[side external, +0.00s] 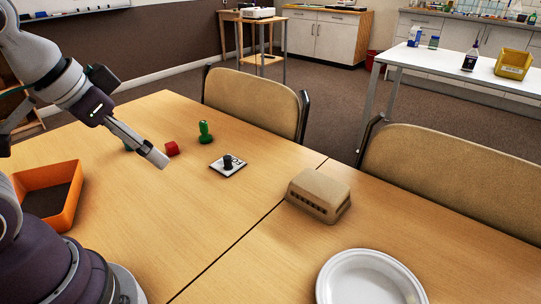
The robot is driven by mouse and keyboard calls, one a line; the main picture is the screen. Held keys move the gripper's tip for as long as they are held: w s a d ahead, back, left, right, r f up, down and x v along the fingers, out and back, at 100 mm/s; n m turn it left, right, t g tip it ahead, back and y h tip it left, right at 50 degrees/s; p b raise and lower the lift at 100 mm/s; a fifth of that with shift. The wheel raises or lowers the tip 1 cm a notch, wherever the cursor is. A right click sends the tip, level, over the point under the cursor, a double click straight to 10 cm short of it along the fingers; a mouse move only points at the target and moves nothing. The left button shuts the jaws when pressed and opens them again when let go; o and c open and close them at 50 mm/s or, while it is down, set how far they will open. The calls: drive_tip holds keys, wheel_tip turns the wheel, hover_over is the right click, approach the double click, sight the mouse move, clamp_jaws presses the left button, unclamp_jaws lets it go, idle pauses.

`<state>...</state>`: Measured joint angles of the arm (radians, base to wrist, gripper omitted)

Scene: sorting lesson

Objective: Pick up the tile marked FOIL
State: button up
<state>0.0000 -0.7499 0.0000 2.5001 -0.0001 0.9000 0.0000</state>
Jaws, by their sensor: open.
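A flat white tile (220,171) with a black knob (228,161) on top lies on the table right of my gripper. It has some dark marking beside the knob, too small to read, so I cannot tell if it says FOIL. My gripper (160,161) is open and points down and to the right over the table, left of the tile and apart from it. The fingers are seen edge-on and no object shows between them.
An orange tray (68,215) is at left, a tan box (318,195) and white plate (328,282) at right. The front middle is clear.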

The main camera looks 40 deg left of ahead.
drive_tip(key=n+g+y, duration=0.1)
drive_tip(key=n+y, duration=0.1)
drive_tip(key=n, duration=0.4)
hover_over(226, 159)
drive_tip(key=s+d, duration=0.1)
drive_tip(key=s, duration=0.2)
wheel_tip(226, 159, down, 11)
drive_tip(key=x, duration=1)
drive_tip(key=shift+s+d+f, duration=0.2)
clamp_jaws()
